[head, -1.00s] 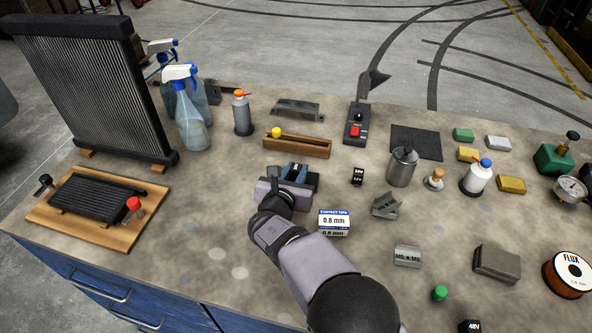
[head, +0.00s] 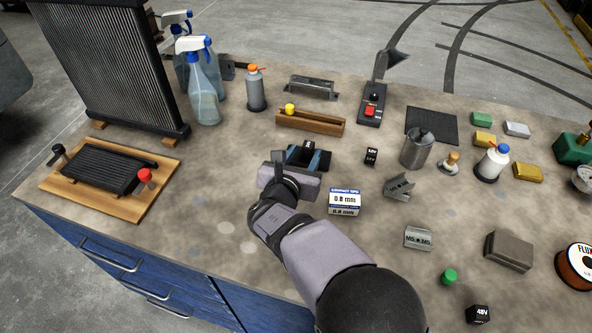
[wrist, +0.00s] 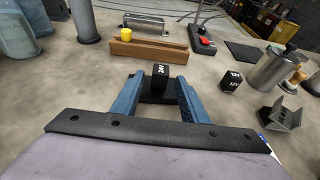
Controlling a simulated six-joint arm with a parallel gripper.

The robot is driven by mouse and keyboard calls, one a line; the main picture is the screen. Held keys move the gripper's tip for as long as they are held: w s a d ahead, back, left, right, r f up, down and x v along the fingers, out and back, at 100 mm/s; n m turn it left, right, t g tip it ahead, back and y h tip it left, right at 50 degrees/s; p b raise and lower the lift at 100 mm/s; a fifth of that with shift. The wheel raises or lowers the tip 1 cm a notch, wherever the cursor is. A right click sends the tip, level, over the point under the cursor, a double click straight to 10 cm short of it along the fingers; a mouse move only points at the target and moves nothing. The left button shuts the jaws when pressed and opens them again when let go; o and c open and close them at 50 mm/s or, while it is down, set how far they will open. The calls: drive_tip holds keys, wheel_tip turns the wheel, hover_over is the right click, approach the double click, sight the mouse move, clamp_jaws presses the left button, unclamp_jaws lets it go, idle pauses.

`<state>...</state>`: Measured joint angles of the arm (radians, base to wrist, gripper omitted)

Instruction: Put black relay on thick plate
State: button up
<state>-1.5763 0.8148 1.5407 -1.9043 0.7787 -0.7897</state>
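A small black relay (head: 308,146) with a white label stands on the bench just past my gripper. In the wrist view the relay (wrist: 160,74) appears between or just beyond the blue fingertips. My gripper (head: 309,157) is low over the bench with its fingers apart; the fingers also show in the wrist view (wrist: 160,83). I cannot tell whether either finger touches the relay. Other black relays are one marked 12V (head: 371,156) to the right and one marked 48V (head: 478,314) at the front. A thick grey-brown plate (head: 509,250) lies at the right.
A wooden tray (head: 310,121) with a yellow cap is behind the relay. A contact tips box (head: 344,202), a grey bracket (head: 399,187) and a metal can (head: 417,150) stand to the right. A thin black mat (head: 432,125) lies farther back. Spray bottles (head: 202,90) stand at back left.

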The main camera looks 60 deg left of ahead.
drive_tip(key=b+v, duration=0.1)
drive_tip(key=v, duration=0.6)
drive_tip(key=shift+d, duration=0.1)
